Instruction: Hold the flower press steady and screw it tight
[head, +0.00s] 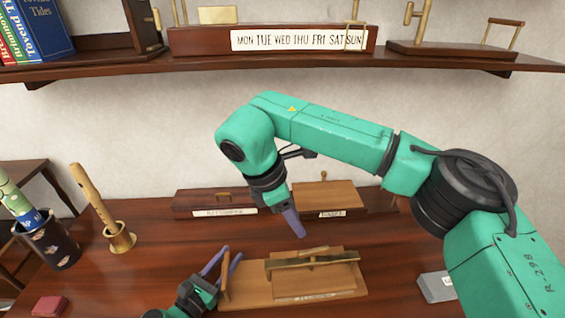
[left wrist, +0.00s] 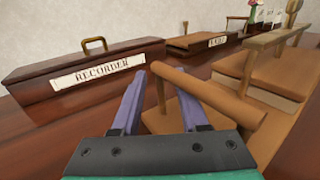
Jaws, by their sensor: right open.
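A light wooden press (head: 262,288), which I take to be the flower press, lies on the dark table at the bottom centre of the head view. A brass-coloured bar (head: 312,260) runs across its top, and an upright handle stands at its left end. My left gripper (head: 220,262) is open at that handle. In the left wrist view its purple fingers (left wrist: 158,100) are apart, with the wooden handle bar (left wrist: 215,102) crossing over the right finger. Whether they touch it I cannot tell. My right gripper (head: 295,224) is open and empty above and behind the press, pointing down.
Behind the press are a box labelled RECORDER (head: 215,199) and a wooden-topped box (head: 328,196). A brass cup (head: 120,238) with a wooden stick and a dark pot (head: 48,243) stand left. A red block (head: 50,306) and a grey block (head: 436,287) lie near the front.

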